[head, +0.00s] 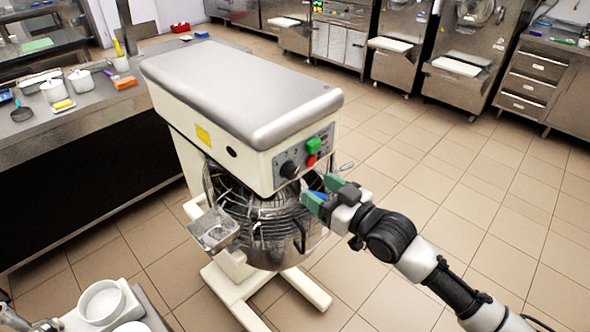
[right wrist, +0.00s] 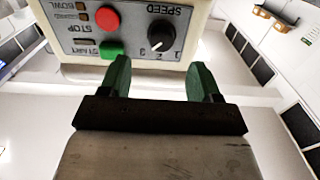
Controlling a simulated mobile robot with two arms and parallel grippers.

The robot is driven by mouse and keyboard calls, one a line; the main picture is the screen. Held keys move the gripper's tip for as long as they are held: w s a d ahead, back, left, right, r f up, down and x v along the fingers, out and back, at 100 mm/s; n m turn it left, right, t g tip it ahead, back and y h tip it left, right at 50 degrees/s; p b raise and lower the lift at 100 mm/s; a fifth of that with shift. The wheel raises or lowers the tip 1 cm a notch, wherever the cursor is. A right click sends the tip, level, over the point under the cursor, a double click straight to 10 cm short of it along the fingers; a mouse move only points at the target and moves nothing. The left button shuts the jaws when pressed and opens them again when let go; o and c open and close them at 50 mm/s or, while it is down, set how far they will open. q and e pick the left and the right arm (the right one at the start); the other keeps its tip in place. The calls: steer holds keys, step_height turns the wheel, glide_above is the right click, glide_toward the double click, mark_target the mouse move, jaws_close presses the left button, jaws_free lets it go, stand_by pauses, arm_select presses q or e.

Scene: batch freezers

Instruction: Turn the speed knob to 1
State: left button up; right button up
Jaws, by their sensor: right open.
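The black speed knob (head: 289,169) is on the front panel of the large cream mixer (head: 238,98). In the right wrist view the panel is upside down; the knob (right wrist: 161,35) sits by the SPEED label and the numbers 1, 2 and 3. Its white mark points toward the number side, roughly around 2 or 3; I cannot tell exactly. My right gripper (head: 323,192) is open and empty, its green fingers in front of and below the panel, apart from the knob. In the right wrist view its fingertips (right wrist: 160,66) straddle the knob's column.
A green button (head: 313,146) and a red button (head: 312,160) sit beside the knob. The wire-guarded bowl (head: 275,235) is under the mixer head. A counter (head: 85,112) with pots stands at left; steel machines line the back. The tiled floor at right is clear.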

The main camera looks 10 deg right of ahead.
mark_target(294, 175)
steer(key=p+x, duration=0.1)
steer(key=x, duration=0.5)
steer(key=shift+w+a+r, duration=0.1)
steer(key=shift+a, duration=0.2)
steer(key=shift+w+a+p, duration=0.25)
steer(key=shift+w+p, duration=0.05)
steer(key=shift+w, duration=0.25)
steer(key=c, duration=0.7)
steer(key=shift+c, duration=0.2)
